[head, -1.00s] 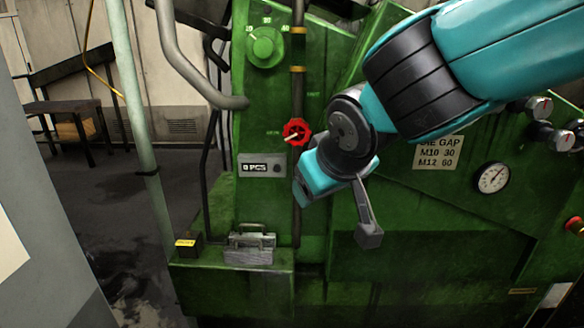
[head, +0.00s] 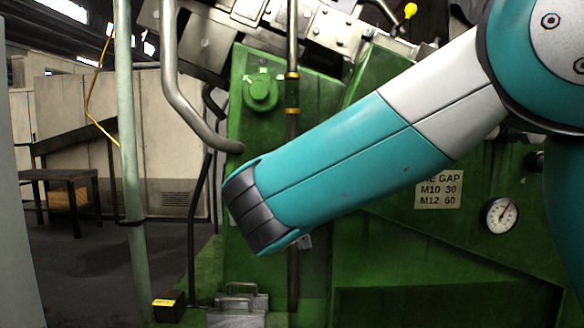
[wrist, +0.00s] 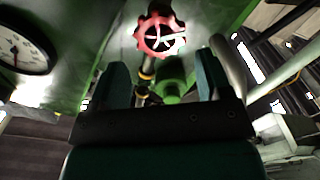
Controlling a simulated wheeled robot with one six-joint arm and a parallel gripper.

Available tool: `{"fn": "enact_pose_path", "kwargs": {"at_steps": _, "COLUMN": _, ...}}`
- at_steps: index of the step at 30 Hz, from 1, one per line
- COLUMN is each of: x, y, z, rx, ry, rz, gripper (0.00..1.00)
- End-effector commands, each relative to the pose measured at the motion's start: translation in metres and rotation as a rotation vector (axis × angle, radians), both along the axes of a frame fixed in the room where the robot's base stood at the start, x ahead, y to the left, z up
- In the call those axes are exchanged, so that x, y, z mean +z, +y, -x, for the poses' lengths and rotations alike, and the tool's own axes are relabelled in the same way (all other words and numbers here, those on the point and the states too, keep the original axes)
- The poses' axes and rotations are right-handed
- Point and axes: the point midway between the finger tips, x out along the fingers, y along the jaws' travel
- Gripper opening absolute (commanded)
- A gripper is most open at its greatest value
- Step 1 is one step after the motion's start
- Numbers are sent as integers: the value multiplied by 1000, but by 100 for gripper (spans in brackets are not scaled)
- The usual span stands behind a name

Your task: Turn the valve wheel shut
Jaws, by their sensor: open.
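The red valve wheel (wrist: 160,36) shows in the wrist view at top centre, mounted on a vertical pipe with yellow bands. My gripper (wrist: 161,76) is open, its two dark teal fingers spread apart with nothing between them. The wheel appears beyond the fingertips, roughly centred between them and apart from them. In the head view my arm covers the wheel and my gripper, so neither shows there.
The green machine (head: 400,270) carries a green knob (head: 260,92), a dial gauge (head: 501,214) and a DIE GAP plate (head: 439,190). A bent grey pipe (head: 178,90) runs left of the knob. A yellow-topped box (head: 168,304) sits low left. Open floor lies further left.

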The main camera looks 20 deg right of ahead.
Motion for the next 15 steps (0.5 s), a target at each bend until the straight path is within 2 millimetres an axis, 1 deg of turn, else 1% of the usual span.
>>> {"fn": "enact_pose_path", "kwargs": {"at_steps": 1, "x": 2, "y": -6, "z": -12, "rx": -7, "ry": 1, "rz": 1, "gripper": 71}}
{"fn": "enact_pose_path", "kwargs": {"at_steps": 6, "x": 2, "y": -17, "z": -47, "rx": -4, "ry": 0, "rz": 0, "gripper": 71}}
{"fn": "enact_pose_path", "kwargs": {"at_steps": 9, "x": 1, "y": -22, "z": -64, "rx": -4, "ry": 1, "rz": 0, "gripper": 71}}
{"fn": "enact_pose_path", "kwargs": {"at_steps": 12, "x": 1, "y": -25, "z": -76, "rx": -3, "ry": 1, "rz": 1, "gripper": 71}}
{"fn": "enact_pose_path", "kwargs": {"at_steps": 15, "x": 0, "y": -27, "z": -83, "rx": 0, "ry": 1, "rz": 0, "gripper": 71}}
